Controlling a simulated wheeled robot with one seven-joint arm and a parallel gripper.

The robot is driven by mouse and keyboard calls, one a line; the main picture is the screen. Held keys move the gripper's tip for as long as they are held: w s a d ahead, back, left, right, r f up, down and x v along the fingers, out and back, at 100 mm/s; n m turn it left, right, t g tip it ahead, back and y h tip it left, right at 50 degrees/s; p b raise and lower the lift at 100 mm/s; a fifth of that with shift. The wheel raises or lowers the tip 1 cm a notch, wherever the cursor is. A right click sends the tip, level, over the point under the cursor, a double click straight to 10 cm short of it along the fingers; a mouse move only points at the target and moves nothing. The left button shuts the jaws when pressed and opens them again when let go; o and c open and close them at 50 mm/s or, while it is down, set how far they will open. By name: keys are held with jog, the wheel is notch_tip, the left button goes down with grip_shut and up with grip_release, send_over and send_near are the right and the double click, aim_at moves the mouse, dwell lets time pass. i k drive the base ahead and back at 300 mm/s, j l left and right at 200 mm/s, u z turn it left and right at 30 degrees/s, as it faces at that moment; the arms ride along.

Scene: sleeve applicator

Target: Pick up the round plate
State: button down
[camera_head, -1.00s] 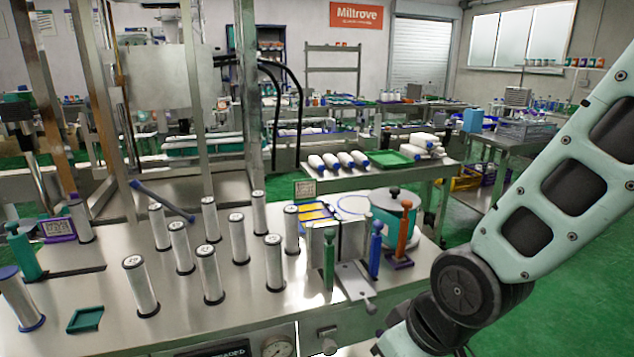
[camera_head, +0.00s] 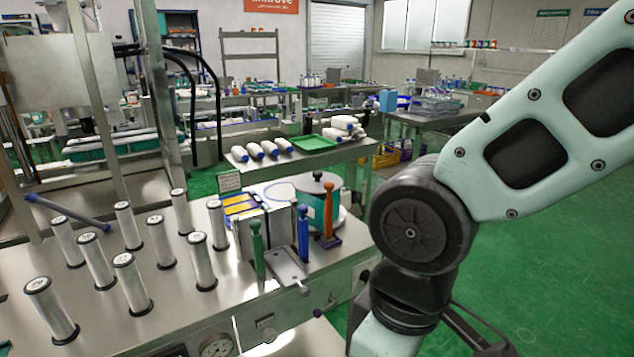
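I cannot tell whether this is the task's plate. A pale disc (camera_head: 342,219) shows partly beneath the drum. My arm hangs at the right, with its elbow to the right of the drum and apart from it. My gripper is below the frame, so its state and anything in it are hidden.
Several upright metal cylinders (camera_head: 163,243) crowd the bench's left part. Green (camera_head: 257,252), blue (camera_head: 303,235) and orange (camera_head: 328,212) handled tools stand before the drum. A blue ring marking (camera_head: 281,191) lies behind.

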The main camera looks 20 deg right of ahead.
aim_at(311, 182)
jog(key=i+l+u, duration=0.15)
jog(key=i+u, duration=0.2)
jog(key=i+l+u, duration=0.7)
jog(key=i+j, duration=0.1)
